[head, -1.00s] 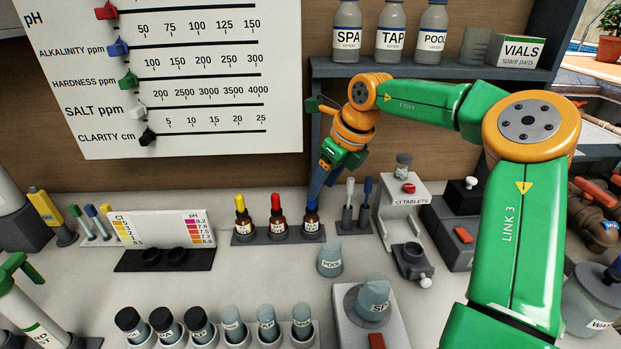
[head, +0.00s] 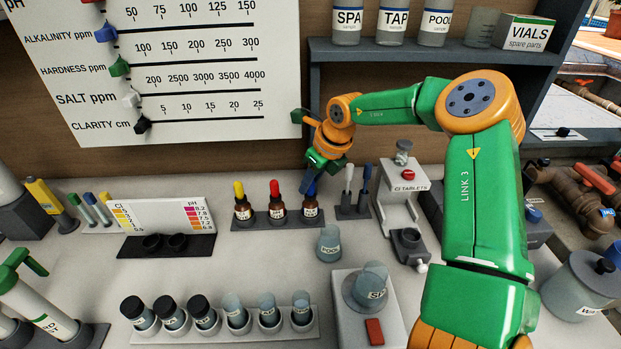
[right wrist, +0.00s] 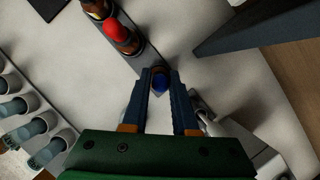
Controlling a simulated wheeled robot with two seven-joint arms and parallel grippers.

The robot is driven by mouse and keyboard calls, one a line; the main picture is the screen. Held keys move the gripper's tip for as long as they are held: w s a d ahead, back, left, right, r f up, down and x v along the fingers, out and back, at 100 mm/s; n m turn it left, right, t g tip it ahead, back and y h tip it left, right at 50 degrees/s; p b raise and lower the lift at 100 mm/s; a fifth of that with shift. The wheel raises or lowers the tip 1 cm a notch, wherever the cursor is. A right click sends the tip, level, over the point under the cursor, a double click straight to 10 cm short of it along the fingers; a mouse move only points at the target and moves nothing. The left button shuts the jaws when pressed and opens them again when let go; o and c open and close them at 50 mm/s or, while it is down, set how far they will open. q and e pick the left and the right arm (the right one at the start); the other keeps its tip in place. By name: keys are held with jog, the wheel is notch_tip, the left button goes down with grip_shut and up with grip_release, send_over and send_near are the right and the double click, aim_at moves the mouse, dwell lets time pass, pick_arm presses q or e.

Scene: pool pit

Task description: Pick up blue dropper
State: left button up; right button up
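The blue dropper (head: 310,207) is a small brown bottle with a white label and a blue bulb. It stands upright in the right-hand place of a grey rack (head: 259,221). My right gripper (head: 311,188) points down at it from above, and its fingers hide part of the bulb. In the right wrist view the blue bulb (right wrist: 159,83) lies between the two fingertips; I cannot tell whether they press on it. My left gripper is not in view.
Red-capped (head: 275,203) and yellow-capped (head: 241,203) droppers share the rack. A holder with two slim tools (head: 353,208) stands close on the right. A shelf (head: 400,50) is behind.

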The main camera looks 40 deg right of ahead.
jog(key=shift+c, duration=0.5)
jog(key=shift+w+r, duration=0.1)
notch_tip(320, 180, up, 7)
jog(key=shift+d+r+b, duration=0.1)
jog(key=shift+r+b, duration=0.1)
jog(key=shift+b, duration=0.1)
notch_tip(320, 180, up, 10)
jog(key=p, duration=0.2)
jog(key=shift+r, duration=0.2)
jog(key=shift+a+p, duration=0.2)
jog(key=shift+p, duration=0.1)
